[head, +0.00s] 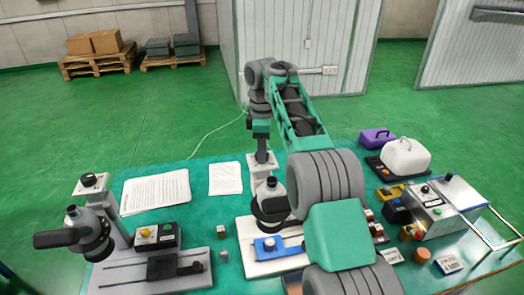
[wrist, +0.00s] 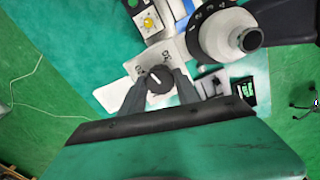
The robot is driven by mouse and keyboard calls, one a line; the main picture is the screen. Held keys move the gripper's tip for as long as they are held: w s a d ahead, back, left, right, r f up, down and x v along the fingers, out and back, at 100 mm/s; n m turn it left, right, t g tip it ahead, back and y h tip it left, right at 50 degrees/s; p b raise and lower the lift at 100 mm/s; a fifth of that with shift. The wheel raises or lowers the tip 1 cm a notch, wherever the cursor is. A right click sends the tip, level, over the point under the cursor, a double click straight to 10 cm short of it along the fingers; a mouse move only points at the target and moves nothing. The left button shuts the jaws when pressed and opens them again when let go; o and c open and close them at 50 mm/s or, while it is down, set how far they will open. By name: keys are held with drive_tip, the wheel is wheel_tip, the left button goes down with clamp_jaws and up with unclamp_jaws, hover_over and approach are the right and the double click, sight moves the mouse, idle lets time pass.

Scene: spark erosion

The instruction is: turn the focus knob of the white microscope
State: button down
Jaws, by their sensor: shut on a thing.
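The white microscope has a pale base (head: 251,235) near the middle of the bench, partly hidden by my arm. Its white and dark head (head: 271,199) leans forward from the column. In the wrist view the head (wrist: 230,34) is at the upper right. The focus knob (wrist: 157,77) is round and dark with a white pointer line, on a white plate (wrist: 172,52) with marks on both sides of it. My gripper (wrist: 160,86) is shut on the knob, one finger on each side. In the head view my gripper (head: 262,150) is above the column top, and the knob is hidden.
A second microscope (head: 88,232) on a grey base stands at the left. Paper sheets (head: 157,192) lie behind it. A control box (head: 436,212), a white case (head: 405,157) and a purple case (head: 377,138) are at the right. Small blocks (head: 222,231) lie between the microscopes.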

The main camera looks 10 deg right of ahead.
drive_tip(key=n, duration=0.6)
drive_tip(key=shift+p, duration=0.35)
drive_tip(key=n+p, duration=0.1)
drive_tip(key=n, duration=0.5)
drive_tip(key=shift+n, duration=0.3)
drive_tip(key=c, duration=0.9)
unclamp_jaws()
